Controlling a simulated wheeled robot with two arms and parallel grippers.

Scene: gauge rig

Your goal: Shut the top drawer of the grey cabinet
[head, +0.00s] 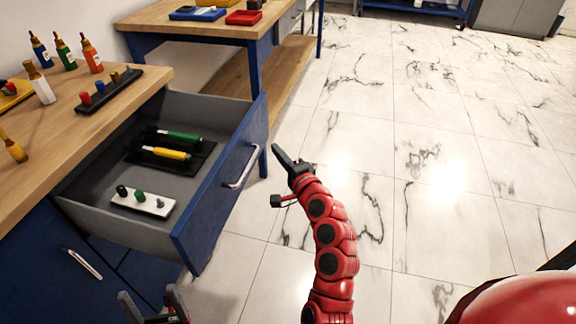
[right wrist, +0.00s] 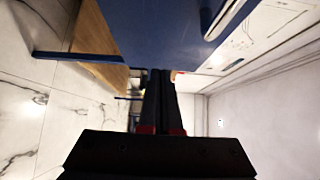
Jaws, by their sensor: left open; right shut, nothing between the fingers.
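An open drawer (head: 188,255) with a blue front and grey inside sticks out from a blue cabinet (head: 40,262) with a wooden top. Its silver handle (head: 241,167) faces right; the blue front (right wrist: 165,28) fills the top of the right wrist view. My right gripper (head: 277,152) is shut and empty, just right of the drawer's far end, with a visible gap to the front. In the right wrist view its fingers (right wrist: 159,75) point towards the front's edge. My left gripper (head: 150,300) is open at the bottom edge, below the drawer's near corner, partly cut off.
The drawer holds a green tool (head: 181,136), a yellow tool (head: 166,153) and a white tray (head: 141,201) with small knobs. Bottles and a black rack (head: 108,91) stand on the wooden top. A second table (head: 200,29) is behind. The marble floor right is clear.

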